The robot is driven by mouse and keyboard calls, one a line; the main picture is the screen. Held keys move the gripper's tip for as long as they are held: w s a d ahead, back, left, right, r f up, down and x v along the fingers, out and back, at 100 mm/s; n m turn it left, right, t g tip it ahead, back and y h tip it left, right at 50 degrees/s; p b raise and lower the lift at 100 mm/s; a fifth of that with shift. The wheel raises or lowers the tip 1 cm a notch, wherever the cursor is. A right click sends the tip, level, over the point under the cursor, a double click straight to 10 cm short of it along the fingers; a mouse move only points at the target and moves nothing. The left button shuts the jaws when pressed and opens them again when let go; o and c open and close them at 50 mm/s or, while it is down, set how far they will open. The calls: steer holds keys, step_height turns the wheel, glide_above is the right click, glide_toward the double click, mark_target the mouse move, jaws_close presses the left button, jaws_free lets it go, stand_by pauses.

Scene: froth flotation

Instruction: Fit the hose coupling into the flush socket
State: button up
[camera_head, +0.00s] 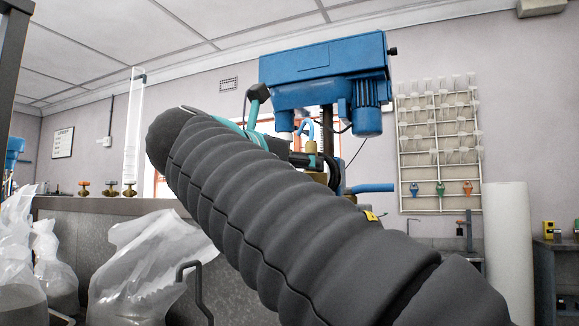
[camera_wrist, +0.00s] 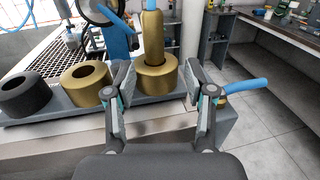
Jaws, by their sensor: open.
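The hose coupling, a tall brass cylinder (camera_wrist: 152,38), stands upright in the wrist view with a blue hose at its top. Its lower end is in the dark opening of the rightmost brass ring socket (camera_wrist: 157,80); how deep it sits I cannot tell. My gripper (camera_wrist: 157,72) is open, with one finger on each side of this socket and the coupling beyond, apparently touching neither. No label shows which socket is the flush one. In the head view, part of a brass piece with a blue hose (camera_head: 312,150) shows behind my arm, and my gripper is largely hidden there.
A second brass ring (camera_wrist: 85,84) and a black ring (camera_wrist: 23,95) stand to the left on the same grey rail. A blue hose stub (camera_wrist: 246,86) sticks out to the right beside the right finger. A blue machine (camera_head: 325,72) rises behind my arm. Floor at right is clear.

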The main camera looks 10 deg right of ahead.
mark_target(311, 145)
steer(key=shift+w+a+r+x, duration=0.1)
steer(key=shift+r+x, duration=0.05)
steer(key=shift+x, duration=0.75)
steer(key=shift+w+a+r+x, duration=0.1)
steer(key=shift+x, duration=0.85)
steer(key=shift+w+a+r+x, duration=0.1)
steer(key=shift+r+x, duration=0.05)
steer(key=shift+x, duration=0.75)
jaws_close()
